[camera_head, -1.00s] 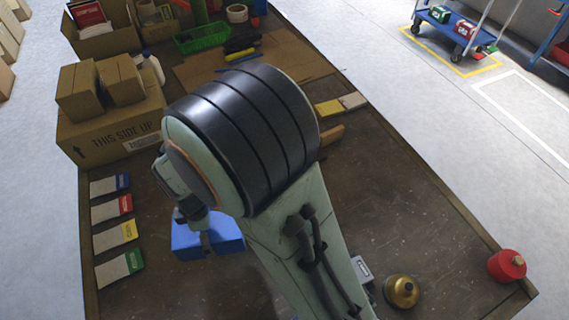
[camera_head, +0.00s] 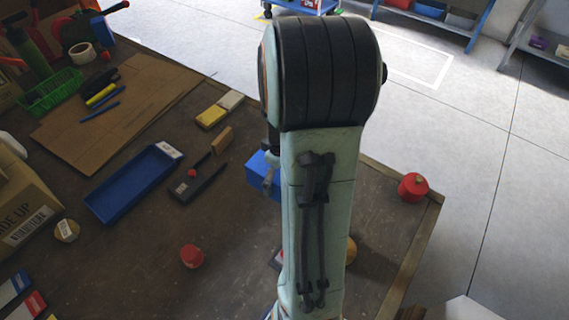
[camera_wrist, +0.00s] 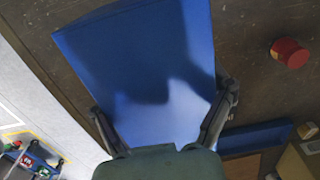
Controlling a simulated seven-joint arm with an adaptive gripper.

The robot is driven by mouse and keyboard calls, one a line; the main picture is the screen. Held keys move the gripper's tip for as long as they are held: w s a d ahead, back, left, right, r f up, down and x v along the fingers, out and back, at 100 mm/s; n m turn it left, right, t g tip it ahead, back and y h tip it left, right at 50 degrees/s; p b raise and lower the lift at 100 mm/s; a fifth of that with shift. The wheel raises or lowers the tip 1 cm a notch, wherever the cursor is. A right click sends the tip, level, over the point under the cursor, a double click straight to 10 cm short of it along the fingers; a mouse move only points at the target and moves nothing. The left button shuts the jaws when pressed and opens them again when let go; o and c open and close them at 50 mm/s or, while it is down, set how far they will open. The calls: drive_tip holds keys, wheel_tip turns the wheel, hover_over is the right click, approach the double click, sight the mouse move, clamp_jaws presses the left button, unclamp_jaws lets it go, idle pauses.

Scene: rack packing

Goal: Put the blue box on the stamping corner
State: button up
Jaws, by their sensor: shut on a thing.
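The blue box (camera_head: 262,175) is partly hidden behind my arm in the head view, over the right part of the table. The wrist view shows the box (camera_wrist: 140,70) large and tilted between the fingers. My gripper (camera_wrist: 163,118) is shut on it, with one finger against each side. I cannot tell how far the box is above the table. No area is clearly marked as the stamping corner; a dark flat case (camera_head: 200,184) and a small wooden block (camera_head: 222,140) lie left of the box.
A blue tray (camera_head: 135,184) and a red round object (camera_head: 192,256) lie to the left. A red canister (camera_head: 413,188) stands at the right table corner. A brass object (camera_head: 351,250) is mostly hidden behind my arm. Cardboard (camera_head: 120,110) covers the back left.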

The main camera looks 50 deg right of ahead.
drive_tip(key=w+d+f, duration=0.8)
drive_tip(key=d+f, duration=0.1)
drive_tip(key=shift+w+d, duration=0.15)
drive_tip(key=shift+w, duration=0.1)
drive_tip(key=shift+w+d+f, duration=0.1)
drive_tip(key=shift+f, duration=0.8)
drive_tip(key=shift+w+d+f, duration=0.1)
drive_tip(key=shift+f, duration=0.8)
drive_tip(key=shift+f, duration=0.15)
drive_tip(key=o, duration=1.1)
